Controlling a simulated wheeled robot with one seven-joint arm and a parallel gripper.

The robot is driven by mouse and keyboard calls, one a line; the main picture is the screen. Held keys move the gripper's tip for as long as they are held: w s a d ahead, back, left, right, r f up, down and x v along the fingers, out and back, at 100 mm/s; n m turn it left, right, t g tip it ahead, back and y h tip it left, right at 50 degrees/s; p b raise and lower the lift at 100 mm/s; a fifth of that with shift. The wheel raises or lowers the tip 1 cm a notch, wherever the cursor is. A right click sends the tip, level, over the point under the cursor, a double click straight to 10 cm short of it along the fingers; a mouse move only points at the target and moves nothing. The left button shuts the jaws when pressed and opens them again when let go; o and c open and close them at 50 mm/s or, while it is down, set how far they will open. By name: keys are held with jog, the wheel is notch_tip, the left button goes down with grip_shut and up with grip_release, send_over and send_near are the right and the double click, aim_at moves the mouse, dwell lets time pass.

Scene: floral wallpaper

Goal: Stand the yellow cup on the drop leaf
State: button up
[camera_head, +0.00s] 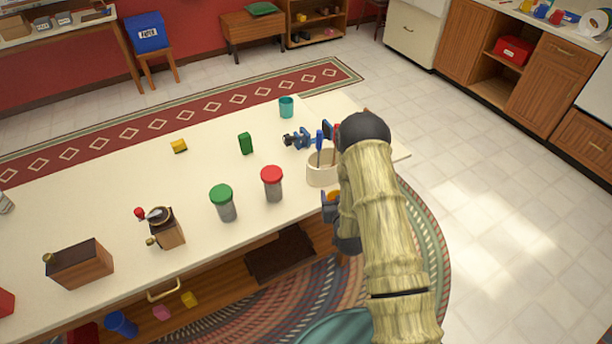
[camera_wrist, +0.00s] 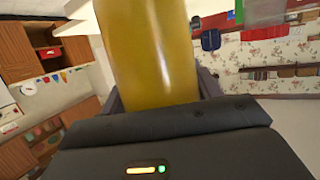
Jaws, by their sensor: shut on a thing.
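The yellow cup (camera_wrist: 150,50) fills the upper middle of the wrist view, held between the jaws of my gripper (camera_wrist: 160,100). In the head view only a small part of the cup (camera_head: 331,198) shows beside my gripper (camera_head: 334,212), which is largely hidden by my arm. Both are near the front edge of the cream table, just in front of the white tool holder. The drop leaf (camera_head: 340,104) appears to be the table's right end section. My arm covers part of it, and the visible far part is bare.
The white tool holder (camera_head: 319,176), blue vise (camera_head: 299,140) and teal cup (camera_head: 286,107) stand near the right end. A red-lidded jar (camera_head: 272,184) and green-lidded jar (camera_head: 223,203) stand left of my gripper. A green block (camera_head: 245,143) lies further back.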

jog(key=shift+h, duration=0.4)
jog(key=f+b, duration=0.1)
jog(key=f, duration=0.1)
jog(key=d+f+b, duration=0.1)
jog(key=f+b, duration=0.1)
jog(key=f, duration=0.1)
jog(key=s+d+f+b, duration=0.1)
jog(key=f+b, duration=0.1)
jog(key=f, duration=0.1)
jog(key=shift+s, duration=0.1)
notch_tip(320, 180, down, 11)
jog(key=b, duration=1)
jog(key=shift+d+r+m+b, duration=0.2)
jog(key=shift+m+b, duration=0.1)
jog(key=shift+b, duration=0.1)
jog(key=shift+d, duration=0.1)
